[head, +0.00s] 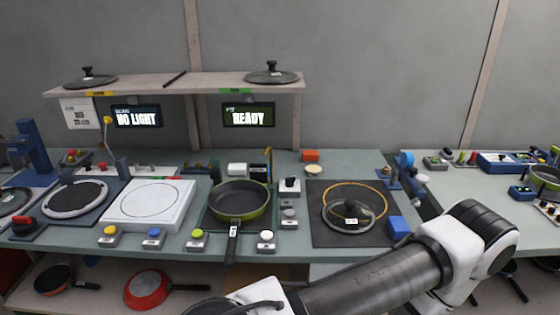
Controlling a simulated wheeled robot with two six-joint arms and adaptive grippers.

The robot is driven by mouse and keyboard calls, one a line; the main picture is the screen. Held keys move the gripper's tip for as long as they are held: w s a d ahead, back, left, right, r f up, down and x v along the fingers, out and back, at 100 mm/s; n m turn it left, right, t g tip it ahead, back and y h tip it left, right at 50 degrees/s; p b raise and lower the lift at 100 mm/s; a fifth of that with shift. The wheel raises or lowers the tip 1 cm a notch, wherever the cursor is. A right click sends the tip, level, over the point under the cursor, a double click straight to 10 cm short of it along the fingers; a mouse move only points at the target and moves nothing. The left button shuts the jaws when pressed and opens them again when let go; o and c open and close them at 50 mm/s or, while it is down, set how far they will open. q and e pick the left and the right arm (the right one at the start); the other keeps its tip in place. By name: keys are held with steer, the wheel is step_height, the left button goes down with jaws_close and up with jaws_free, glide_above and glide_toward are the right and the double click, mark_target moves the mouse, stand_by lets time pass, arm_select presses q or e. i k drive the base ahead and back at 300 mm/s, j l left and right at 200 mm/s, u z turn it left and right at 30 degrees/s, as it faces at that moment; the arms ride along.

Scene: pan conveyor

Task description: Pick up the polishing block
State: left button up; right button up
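No block is labelled as the polishing block, and I cannot tell which it is. My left gripper is not in view.
A green frying pan (240,200) rests on a dark pad, its handle toward me. A glass lid (351,212) lies on the dark mat (324,235). A white square plate (150,204) and several push buttons stand left. A shelf (215,84) holds two lids.

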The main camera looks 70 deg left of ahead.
mark_target(398, 228)
steer(key=u, duration=1.8)
